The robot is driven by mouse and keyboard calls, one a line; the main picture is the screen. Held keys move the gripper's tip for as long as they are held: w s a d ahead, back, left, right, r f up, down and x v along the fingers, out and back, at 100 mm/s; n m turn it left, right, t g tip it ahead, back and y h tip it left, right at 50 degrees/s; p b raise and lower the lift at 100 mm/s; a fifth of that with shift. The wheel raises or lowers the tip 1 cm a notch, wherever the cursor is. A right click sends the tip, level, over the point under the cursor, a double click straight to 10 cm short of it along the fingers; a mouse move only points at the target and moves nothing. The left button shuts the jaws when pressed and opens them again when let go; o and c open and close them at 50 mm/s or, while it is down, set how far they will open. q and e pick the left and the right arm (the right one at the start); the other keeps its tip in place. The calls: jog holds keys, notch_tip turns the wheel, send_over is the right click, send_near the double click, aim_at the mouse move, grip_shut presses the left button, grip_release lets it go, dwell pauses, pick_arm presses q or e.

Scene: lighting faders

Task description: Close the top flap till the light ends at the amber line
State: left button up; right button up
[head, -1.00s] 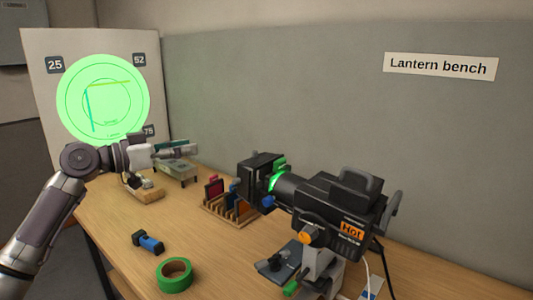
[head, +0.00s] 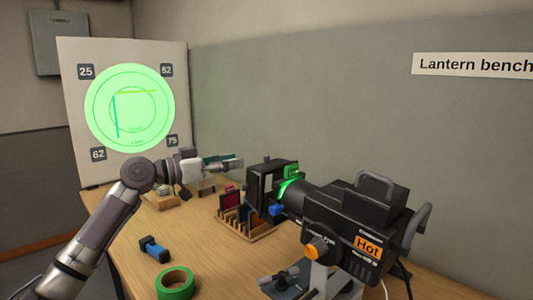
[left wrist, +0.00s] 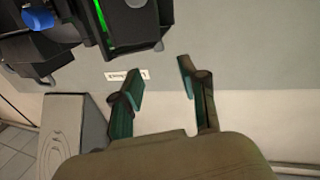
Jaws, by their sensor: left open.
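The black lantern (head: 350,215) stands on the bench at right, its dark flap assembly (head: 268,180) at its front end facing the board. The separate flaps are hard to tell apart. A round green light (head: 130,135) fills a full disc on the white board. The amber line (head: 138,92) lies across its upper part, with lit green above it. My left gripper (head: 238,163) is open and empty, left of the flap assembly and apart from it. In the left wrist view, the open fingers (left wrist: 160,90) show below the lantern's black front parts and green strip (left wrist: 104,22).
A wooden rack of coloured gels (head: 245,225) stands before the lantern's front. A blue and black object (head: 153,249) and a green tape roll (head: 176,284) lie on the bench near the front. The grey wall (head: 320,110) is behind.

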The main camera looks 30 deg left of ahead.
aim_at(266, 156)
pick_arm(q)
jog(key=p+x, duration=0.2)
jog(key=x, duration=0.6)
jog(key=shift+w+d+r+p, duration=0.1)
jog(key=shift+w+d+p, duration=0.1)
jog(key=shift+d+p, duration=0.15)
jog(key=shift+w+d, duration=0.35)
jog(key=shift+w, duration=0.3)
jog(key=shift+c, duration=0.2)
grip_shut()
